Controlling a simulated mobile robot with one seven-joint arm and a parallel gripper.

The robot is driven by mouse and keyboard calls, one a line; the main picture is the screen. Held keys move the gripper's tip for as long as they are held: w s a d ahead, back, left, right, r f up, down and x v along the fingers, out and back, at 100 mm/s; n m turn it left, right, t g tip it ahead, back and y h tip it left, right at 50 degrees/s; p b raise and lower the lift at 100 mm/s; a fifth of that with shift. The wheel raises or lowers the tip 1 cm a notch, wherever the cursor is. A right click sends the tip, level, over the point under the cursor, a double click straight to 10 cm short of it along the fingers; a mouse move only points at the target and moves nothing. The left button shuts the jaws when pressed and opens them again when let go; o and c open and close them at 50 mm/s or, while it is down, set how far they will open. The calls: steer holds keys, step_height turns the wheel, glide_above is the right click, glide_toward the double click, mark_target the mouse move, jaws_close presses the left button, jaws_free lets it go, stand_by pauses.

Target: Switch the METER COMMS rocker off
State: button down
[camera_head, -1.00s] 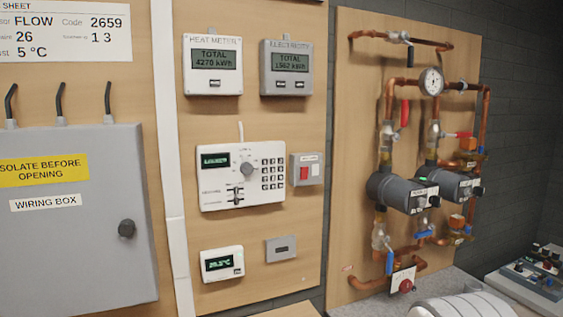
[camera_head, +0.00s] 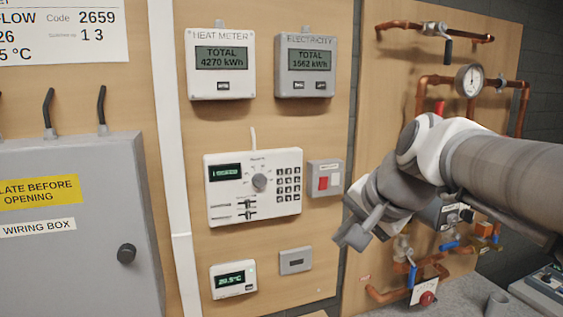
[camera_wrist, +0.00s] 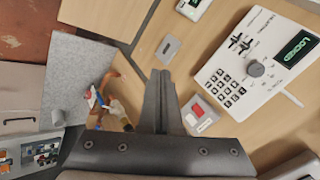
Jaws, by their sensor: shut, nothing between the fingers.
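A small grey switch box (camera_head: 325,178) with a red rocker (camera_head: 323,183) is on the wooden board, right of the white keypad controller. Its label is too small to read. The same box shows in the wrist view (camera_wrist: 200,114), just right of my fingers, with its red rocker (camera_wrist: 197,109) facing me. My gripper (camera_head: 343,238) is to the right of and below the box in the head view, apart from it. In the wrist view my gripper's fingers (camera_wrist: 161,75) are together and empty.
The white controller (camera_head: 253,187) has a keypad, knob and lit display. Two meters (camera_head: 221,65) hang above. Copper pipework (camera_head: 435,28) stands to the right, partly behind my arm.

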steer(key=w+d+r+m+t+p, duration=0.2)
steer(key=w+d+r+m, duration=0.2)
steer(key=w+r, duration=0.3)
step_height(320, 180, up, 2)
steer(key=shift+d+r+m, duration=0.25)
steer(key=shift+d+m, duration=0.15)
steer(key=shift+m, duration=0.4)
steer(key=shift+w, duration=0.15)
steer(key=p, duration=0.2)
glide_toward(323, 181)
step_height(323, 181, down, 4)
steer(key=w, duration=0.2)
steer(key=shift+w+a+p, duration=0.25)
steer(key=shift+w+a, duration=0.05)
steer(key=shift+w, duration=0.25)
steer(key=shift+w+a+p, duration=0.25)
steer(key=shift+w+a, duration=0.05)
steer(key=shift+w, duration=0.25)
